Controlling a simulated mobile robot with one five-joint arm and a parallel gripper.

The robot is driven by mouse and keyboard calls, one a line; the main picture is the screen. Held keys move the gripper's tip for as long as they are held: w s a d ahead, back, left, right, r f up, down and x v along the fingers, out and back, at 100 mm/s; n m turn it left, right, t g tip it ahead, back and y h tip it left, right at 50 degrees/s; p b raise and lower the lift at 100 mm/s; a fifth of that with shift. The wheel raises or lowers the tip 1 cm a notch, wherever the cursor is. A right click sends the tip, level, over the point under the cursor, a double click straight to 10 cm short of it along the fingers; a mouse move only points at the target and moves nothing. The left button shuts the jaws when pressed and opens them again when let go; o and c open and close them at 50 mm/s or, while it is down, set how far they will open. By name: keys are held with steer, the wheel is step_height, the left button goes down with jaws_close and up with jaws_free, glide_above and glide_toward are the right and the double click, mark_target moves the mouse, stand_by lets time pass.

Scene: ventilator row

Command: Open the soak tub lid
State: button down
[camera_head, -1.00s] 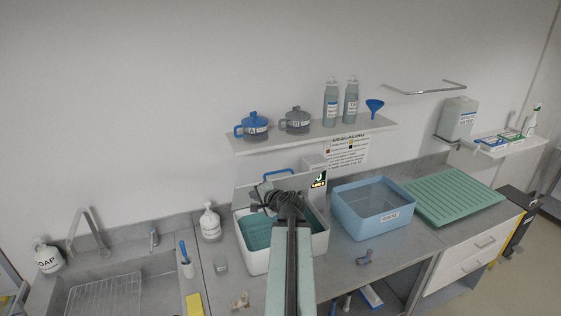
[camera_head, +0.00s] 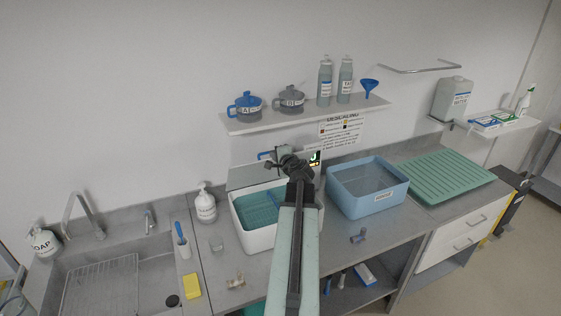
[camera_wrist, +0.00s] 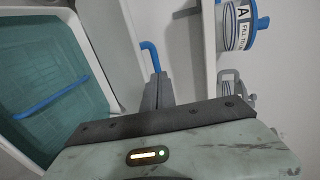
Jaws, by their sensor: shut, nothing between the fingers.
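The white soak tub (camera_head: 245,237) stands on the counter with its inside open to view, teal in colour. Its pale lid (camera_head: 246,176) is raised at the back edge and leans toward the wall, with a blue handle (camera_head: 264,155) at its top. In the wrist view, the tub (camera_wrist: 50,75) is at the left, with a blue bar across it. The lid (camera_wrist: 108,45) and its blue handle (camera_wrist: 151,57) are in the middle. My gripper (camera_wrist: 158,78) is shut and empty, its fingertips close by the handle; I cannot tell whether they touch. My arm hides the tub's right part.
A blue rinse tub (camera_head: 366,200) and a green drain mat (camera_head: 445,178) are to the right. A shelf (camera_head: 300,117) with jugs and bottles hangs above the lid. A pump bottle (camera_head: 205,205) and a sink (camera_head: 105,285) are left.

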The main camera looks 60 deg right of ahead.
steer(key=shift+w+d+f, duration=0.2)
steer(key=shift+w+d, duration=0.2)
steer(key=shift+w, duration=0.15)
steer(key=shift+w+d+r, duration=0.1)
steer(key=shift+r, duration=0.1)
steer(key=w+d+r+p, duration=0.3)
steer(key=w+d, duration=0.1)
steer(key=w, duration=0.1)
steer(key=shift+w, duration=0.3)
steer(key=shift+a, duration=0.1)
